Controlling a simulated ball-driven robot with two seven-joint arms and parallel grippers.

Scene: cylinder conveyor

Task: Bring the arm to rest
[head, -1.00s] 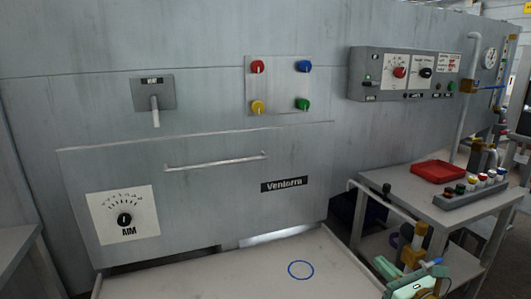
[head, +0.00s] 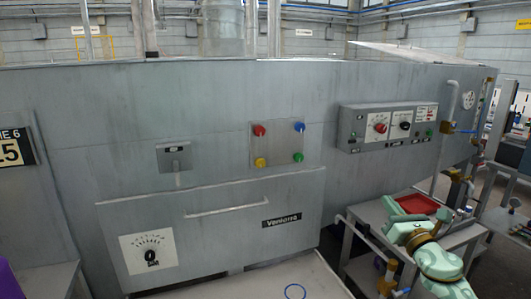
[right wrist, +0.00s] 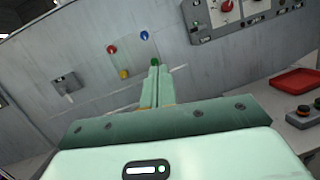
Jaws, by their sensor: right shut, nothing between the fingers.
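My right arm (head: 432,258), mint green with a yellow-brown band, is raised at the lower right of the head view, in front of the side table. In the right wrist view my right gripper (right wrist: 154,68) has its two pale green fingers together, with nothing between them. The fingers point toward the grey machine wall, their tips near the green button in the picture. I cannot tell the distance to the wall. My left gripper is not in view.
The grey machine (head: 80,130) fills the head view, with a four-colour button panel (head: 279,145), a handle (head: 228,211) and a control box (head: 387,127). A red tray (head: 415,203) lies on the side table at the right.

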